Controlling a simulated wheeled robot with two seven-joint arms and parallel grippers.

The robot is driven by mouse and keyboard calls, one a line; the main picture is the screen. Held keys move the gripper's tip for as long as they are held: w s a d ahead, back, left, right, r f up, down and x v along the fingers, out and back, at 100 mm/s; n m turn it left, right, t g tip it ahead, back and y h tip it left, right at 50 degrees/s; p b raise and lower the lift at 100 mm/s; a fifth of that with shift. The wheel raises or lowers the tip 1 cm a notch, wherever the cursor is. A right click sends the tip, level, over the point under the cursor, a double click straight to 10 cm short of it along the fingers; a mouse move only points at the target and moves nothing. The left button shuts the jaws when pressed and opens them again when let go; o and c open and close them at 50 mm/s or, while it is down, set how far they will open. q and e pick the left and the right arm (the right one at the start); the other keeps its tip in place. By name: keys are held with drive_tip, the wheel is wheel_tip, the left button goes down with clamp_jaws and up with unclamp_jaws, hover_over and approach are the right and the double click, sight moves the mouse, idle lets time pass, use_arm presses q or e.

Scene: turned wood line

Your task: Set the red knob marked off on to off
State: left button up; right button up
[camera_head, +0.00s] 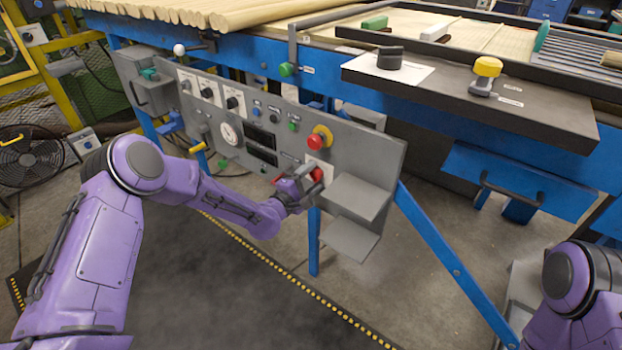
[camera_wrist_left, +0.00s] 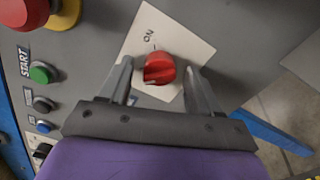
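The red knob (camera_wrist_left: 158,68) sits on a white plate (camera_wrist_left: 180,40) on the grey control panel. The word ON and a short tick show beside the knob in the left wrist view; I cannot read an OFF mark. In the head view the red knob (camera_head: 318,174) is partly covered by my left gripper (camera_head: 306,178). In the wrist view the left gripper (camera_wrist_left: 160,75) is open, one finger on each side of the knob, with a visible gap on both sides. Which way the knob points is hard to tell. My right gripper is out of view.
A red emergency button on a yellow base (camera_head: 319,138) is just above the knob. The green START button (camera_wrist_left: 42,72) and other buttons lie beside it. A grey shelf (camera_head: 355,195) sticks out to the right. A blue leg (camera_head: 430,240) slants down to the right.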

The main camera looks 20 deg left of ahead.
use_arm(q)
drive_tip(key=v, duration=1)
drive_tip(key=shift+s+p, duration=0.25)
drive_tip(key=shift+p, duration=0.15)
drive_tip(key=shift+a+r, duration=0.1)
